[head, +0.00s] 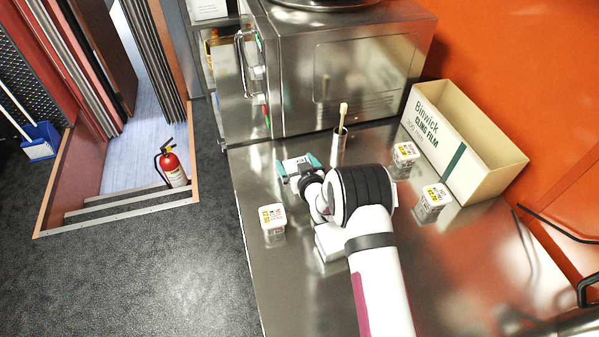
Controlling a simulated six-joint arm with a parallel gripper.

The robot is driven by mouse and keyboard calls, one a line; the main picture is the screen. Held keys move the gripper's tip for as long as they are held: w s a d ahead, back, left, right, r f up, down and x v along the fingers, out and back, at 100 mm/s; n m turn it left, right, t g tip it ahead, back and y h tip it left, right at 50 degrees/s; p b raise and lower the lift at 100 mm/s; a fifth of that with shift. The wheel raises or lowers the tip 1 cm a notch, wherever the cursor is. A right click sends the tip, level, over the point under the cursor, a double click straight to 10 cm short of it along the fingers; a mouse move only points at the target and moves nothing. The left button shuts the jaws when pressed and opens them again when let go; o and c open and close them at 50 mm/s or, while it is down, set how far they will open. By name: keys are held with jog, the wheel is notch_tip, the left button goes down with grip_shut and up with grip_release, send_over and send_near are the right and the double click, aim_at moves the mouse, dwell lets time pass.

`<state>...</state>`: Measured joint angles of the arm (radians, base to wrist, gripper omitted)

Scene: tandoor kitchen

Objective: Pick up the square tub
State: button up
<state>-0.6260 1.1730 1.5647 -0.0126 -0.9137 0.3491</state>
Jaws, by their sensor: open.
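Three small clear tubs with white lids and printed labels stand apart on the steel counter (300,290). One tub (272,218) is near the counter's left edge, a second tub (405,153) is right of my arm, and a third tub (434,197) is further right and nearer. All look roughly square from here. My gripper (297,165), with teal fingers, is open above the counter, beyond the left tub and left of the other two. A pale patch shows between the fingers; I cannot tell whether it is part of the gripper.
A metal cup (339,150) holding a brush stands just right of my gripper, before a large steel oven (370,75). An open cling film box (462,150) stands behind the right tubs. The counter's left edge drops to the dark floor (150,270).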

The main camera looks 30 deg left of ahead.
jog(key=c, duration=1.3)
